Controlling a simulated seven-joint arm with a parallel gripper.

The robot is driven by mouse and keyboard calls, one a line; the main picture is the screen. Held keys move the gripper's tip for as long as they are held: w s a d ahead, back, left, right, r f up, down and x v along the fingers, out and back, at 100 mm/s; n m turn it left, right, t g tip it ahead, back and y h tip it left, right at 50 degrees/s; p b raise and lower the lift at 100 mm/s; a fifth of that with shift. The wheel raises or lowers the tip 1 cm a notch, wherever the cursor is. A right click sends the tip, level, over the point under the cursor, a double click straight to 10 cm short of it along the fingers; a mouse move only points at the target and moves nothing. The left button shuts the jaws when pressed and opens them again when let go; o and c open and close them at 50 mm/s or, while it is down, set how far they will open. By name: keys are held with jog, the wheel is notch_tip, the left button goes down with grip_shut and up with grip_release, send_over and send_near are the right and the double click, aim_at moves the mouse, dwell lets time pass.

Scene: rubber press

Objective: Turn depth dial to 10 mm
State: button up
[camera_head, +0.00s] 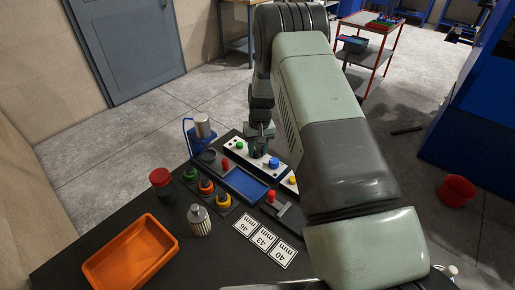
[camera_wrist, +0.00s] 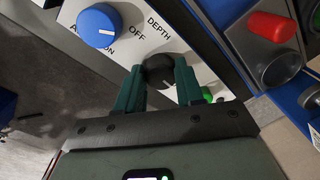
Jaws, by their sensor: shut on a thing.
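The depth dial (camera_wrist: 158,70) is a black knob on a white panel, just below the printed word DEPTH in the wrist view. My gripper (camera_wrist: 158,82) has its two green fingers on either side of this knob and is shut on it. The knob's lower part is hidden by the fingers, and I cannot read its setting. In the head view my gripper (camera_head: 260,135) is over the white panel (camera_head: 240,151), between a green and a blue knob; the depth dial is mostly hidden there.
A blue knob (camera_wrist: 98,26) marked OFF is beside the dial, and a green knob (camera_wrist: 207,95) is behind the right finger. A red-capped lever (camera_wrist: 272,27) stands nearby. On the dark table are an orange tray (camera_head: 103,280), several colored buttons and white mm cards (camera_head: 264,239).

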aim_at(259, 150)
jog(key=shift+m, duration=1.1)
jog(key=o, duration=1)
jog(key=shift+o, duration=0.2)
notch_tip(259, 150, up, 11)
jog(key=shift+d, duration=0.3)
jog(key=shift+f, duration=0.1)
